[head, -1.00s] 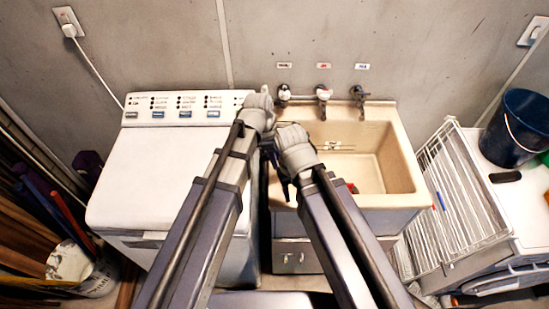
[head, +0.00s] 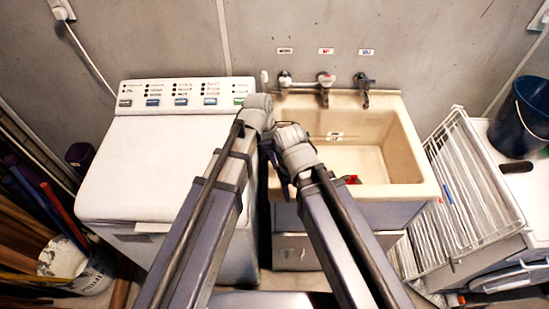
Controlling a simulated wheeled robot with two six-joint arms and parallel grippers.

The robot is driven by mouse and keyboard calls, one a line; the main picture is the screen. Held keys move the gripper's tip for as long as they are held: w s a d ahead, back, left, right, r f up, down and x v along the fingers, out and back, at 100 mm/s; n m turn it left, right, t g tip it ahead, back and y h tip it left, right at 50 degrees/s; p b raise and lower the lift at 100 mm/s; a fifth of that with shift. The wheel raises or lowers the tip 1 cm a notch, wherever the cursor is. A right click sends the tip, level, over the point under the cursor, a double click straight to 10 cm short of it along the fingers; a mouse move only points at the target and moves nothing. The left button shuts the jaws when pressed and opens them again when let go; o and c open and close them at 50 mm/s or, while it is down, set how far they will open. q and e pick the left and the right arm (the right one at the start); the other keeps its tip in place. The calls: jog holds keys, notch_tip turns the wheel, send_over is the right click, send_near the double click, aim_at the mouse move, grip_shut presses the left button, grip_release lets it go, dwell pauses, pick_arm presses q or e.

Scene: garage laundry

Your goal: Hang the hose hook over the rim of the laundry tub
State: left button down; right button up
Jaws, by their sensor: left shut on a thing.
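The laundry tub (head: 425,165) is a beige basin to the right of the washing machine, with its rim in full view apart from the front left part behind my right arm. My left gripper (head: 268,142) is over the gap between washer and tub, near the tub's left rim. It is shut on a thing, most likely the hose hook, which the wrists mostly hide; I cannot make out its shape. My right arm ends close beside it over the tub's left edge. Its fingers are hidden, so open or shut cannot be told.
The white washing machine (head: 150,165) stands at left with a clear lid. Taps (head: 325,82) are on the wall behind the tub. A small red item (head: 352,179) shows at the tub's front. A white wire rack (head: 470,190) and blue bucket (head: 518,118) are at right.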

aim_at(275, 179)
pick_arm(q)
jog(key=shift+f+b, duration=2.85)
jog(key=shift+f, duration=0.25)
jog(key=shift+s+a+f+b, duration=0.25)
jog(key=shift+s+f+b, duration=0.35)
jog(key=shift+s+b, duration=0.45)
jog(key=shift+a, duration=0.55)
jog(key=c, duration=1)
grip_release()
jog(key=shift+s, duration=0.15)
jog(key=o, duration=0.3)
jog(key=shift+s+d+r, duration=0.1)
jog(key=shift+d, duration=0.15)
jog(key=shift+o, duration=0.4)
jog(key=shift+w+d+r+p, duration=0.25)
jog(key=shift+d+r+p, duration=0.25)
jog(key=shift+p, duration=0.3)
jog(key=shift+w+r+p, duration=0.4)
jog(key=shift+r+p, duration=0.35)
jog(key=shift+p, duration=0.35)
jog(key=shift+t, duration=0.4)
jog(key=p+v, duration=0.6)
jog(key=v, duration=0.1)
jog(key=shift+w+a, duration=0.3)
jog(key=shift+w, duration=0.1)
